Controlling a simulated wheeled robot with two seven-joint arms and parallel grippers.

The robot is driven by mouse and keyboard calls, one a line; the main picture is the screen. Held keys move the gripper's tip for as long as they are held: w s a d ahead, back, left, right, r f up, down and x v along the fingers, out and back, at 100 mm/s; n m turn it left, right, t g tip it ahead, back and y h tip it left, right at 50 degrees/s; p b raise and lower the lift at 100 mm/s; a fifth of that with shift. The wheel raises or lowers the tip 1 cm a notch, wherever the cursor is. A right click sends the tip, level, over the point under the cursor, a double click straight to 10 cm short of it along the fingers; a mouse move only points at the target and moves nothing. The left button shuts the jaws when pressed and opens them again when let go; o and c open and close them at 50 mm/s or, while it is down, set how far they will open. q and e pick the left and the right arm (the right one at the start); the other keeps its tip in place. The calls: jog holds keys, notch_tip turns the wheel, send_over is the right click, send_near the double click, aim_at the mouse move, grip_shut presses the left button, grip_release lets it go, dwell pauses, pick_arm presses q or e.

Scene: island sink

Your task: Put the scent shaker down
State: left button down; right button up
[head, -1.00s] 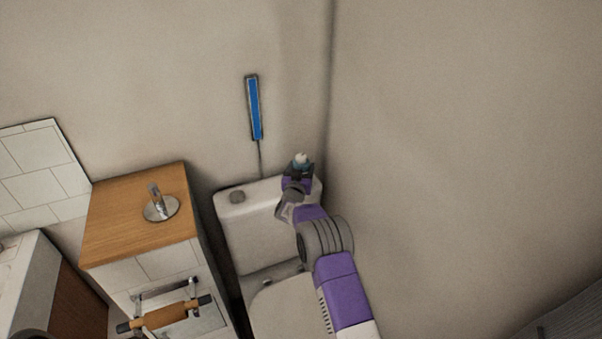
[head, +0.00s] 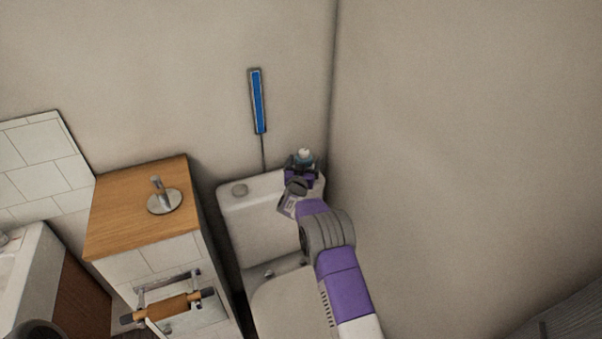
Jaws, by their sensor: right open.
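The scent shaker (head: 305,155) is a small bottle with a white top and a bluish body. It stands upright at the back right of the toilet tank lid (head: 262,195), close to the wall corner. My right gripper (head: 302,166) is open around or just in front of the shaker. Its fingers hide the shaker's lower part, so I cannot see its base touching the lid. My left gripper is not in view.
A wooden-topped cabinet (head: 120,205) with a metal holder (head: 164,200) stands left of the toilet. A blue strip (head: 259,102) hangs on the wall above. The tank lid's middle is clear.

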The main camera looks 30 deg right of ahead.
jog(key=p+v, duration=0.2)
jog(key=v, duration=1)
jog(key=s+a+f+n+g+y, duration=0.2)
jog(key=s+a+f+g+y, duration=0.25)
jog(key=f, duration=0.55)
jog(key=s+a+f+n+g+y, duration=0.1)
jog(key=s+a+f+y, duration=0.35)
jog(key=s+f, duration=0.5)
jog(key=s+a+f+g+y, duration=0.2)
jog(key=s+a, duration=0.2)
jog(key=s, duration=0.4)
jog(key=s+a+f+n+g+y, duration=0.1)
jog(key=s+a+f+g+y, duration=0.1)
jog(key=s+a, duration=0.3)
jog(key=s+a+f+g+y, duration=0.2)
jog(key=s+a+g, duration=0.2)
jog(key=s, duration=0.7)
jog(key=shift+a+f+n, duration=0.15)
jog(key=shift+f+n, duration=0.2)
jog(key=shift+n, duration=0.05)
jog(key=shift+g, duration=0.25)
notch_tip(320, 180, up, 5)
jog(key=p, duration=0.5)
